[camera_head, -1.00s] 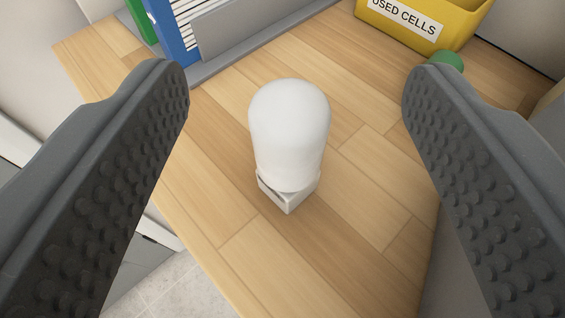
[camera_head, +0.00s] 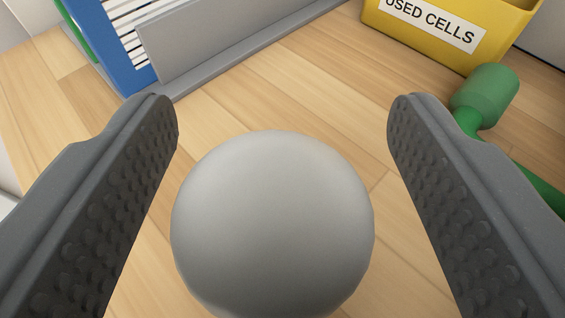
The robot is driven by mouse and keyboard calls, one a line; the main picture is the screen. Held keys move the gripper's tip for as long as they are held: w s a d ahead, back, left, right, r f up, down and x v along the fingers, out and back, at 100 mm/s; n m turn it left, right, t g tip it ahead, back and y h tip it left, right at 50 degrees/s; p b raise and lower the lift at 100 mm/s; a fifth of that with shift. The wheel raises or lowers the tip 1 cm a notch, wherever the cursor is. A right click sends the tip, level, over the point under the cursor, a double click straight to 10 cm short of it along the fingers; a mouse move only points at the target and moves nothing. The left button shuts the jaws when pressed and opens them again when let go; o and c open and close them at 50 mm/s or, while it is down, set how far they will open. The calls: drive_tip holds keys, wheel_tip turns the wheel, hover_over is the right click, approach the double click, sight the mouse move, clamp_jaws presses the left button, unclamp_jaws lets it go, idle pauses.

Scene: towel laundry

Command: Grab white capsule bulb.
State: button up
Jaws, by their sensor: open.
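The white capsule bulb (camera_head: 272,225) stands on the wooden worktop, and I look down on its rounded top from close by. Its lower body and base are hidden beneath the dome. My gripper (camera_head: 283,115) is open, with one dark studded finger on each side of the bulb. A gap shows between each finger and the bulb in the picture, and nothing is held. How far the fingertips reach down beside the bulb is hard to tell.
A yellow box (camera_head: 425,28) labelled "USED CELLS" stands at the back right. A green tool-like object (camera_head: 487,97) lies partly behind the right finger. A blue folder (camera_head: 112,55) and a grey tray or holder (camera_head: 200,45) stand at the back left. Bare wooden worktop (camera_head: 285,95) lies between.

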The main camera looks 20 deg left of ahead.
drive_tip(key=shift+w+a+f, duration=0.2)
drive_tip(key=shift+w+a, duration=0.05)
drive_tip(key=shift+w, duration=0.15)
drive_tip(key=c, duration=1.1)
drive_tip(key=shift+o, duration=0.2)
drive_tip(key=shift+r, duration=0.1)
